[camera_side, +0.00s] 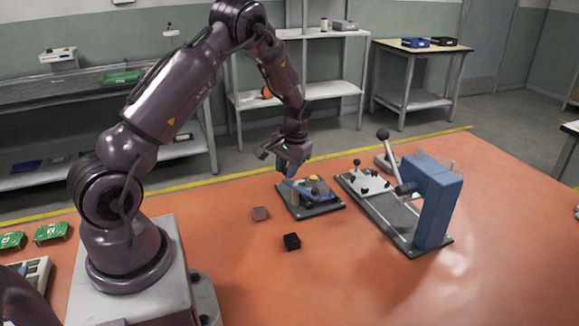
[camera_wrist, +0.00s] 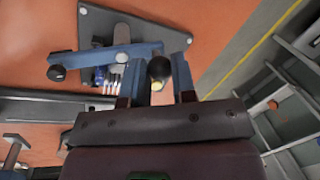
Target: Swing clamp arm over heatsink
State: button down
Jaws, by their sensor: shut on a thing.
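My gripper (camera_side: 292,172) is low over the small clamp fixture, whose dark base plate (camera_side: 326,208) lies on the orange table. In the wrist view, my gripper's two blue fingers (camera_wrist: 158,60) stand either side of a black ball knob (camera_wrist: 160,69) and are shut on it. The blue clamp arm (camera_wrist: 88,58) runs left from near the knob, past a round pivot or bolt head, to a black tip (camera_wrist: 57,73). Silver fins, apparently the heatsink (camera_wrist: 108,84), show below the arm, partly hidden by the left finger. The base plate (camera_wrist: 98,27) also shows in the wrist view.
A blue press (camera_side: 433,200) with a black-knobbed lever stands right of the fixture on its own plate. A black block (camera_side: 291,241) and a brownish block (camera_side: 260,213) lie in front. Green circuit boards (camera_side: 52,232) lie at far left. The table's right front is clear.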

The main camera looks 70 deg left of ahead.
jog(key=n, duration=0.2)
jog(key=shift+s+d+n, duration=0.25)
jog(key=shift+s+n, duration=0.1)
jog(key=shift+n, duration=0.05)
jog(key=shift+s+d+n+g+h, duration=0.15)
jog(key=shift+s+d+n+h, duration=0.2)
jog(key=shift+n, duration=1.45)
jog(key=shift+s+d+n+g+h, duration=0.15)
jog(key=shift+d+n+h, duration=0.3)
jog(key=shift+n, duration=1.35)
jog(key=shift+s+d+n+g+h, duration=0.25)
jog(key=shift+d+n, duration=0.25)
jog(key=shift+n, duration=1.3)
jog(key=c, duration=0.9)
grip_release()
jog(key=shift+c, duration=0.2)
jog(key=s+r+v, duration=0.1)
jog(key=s+v, duration=0.1)
jog(key=v, duration=1.1)
send_over(292, 185)
jog(key=shift+a+f, duration=0.1)
jog(key=shift+f, duration=0.35)
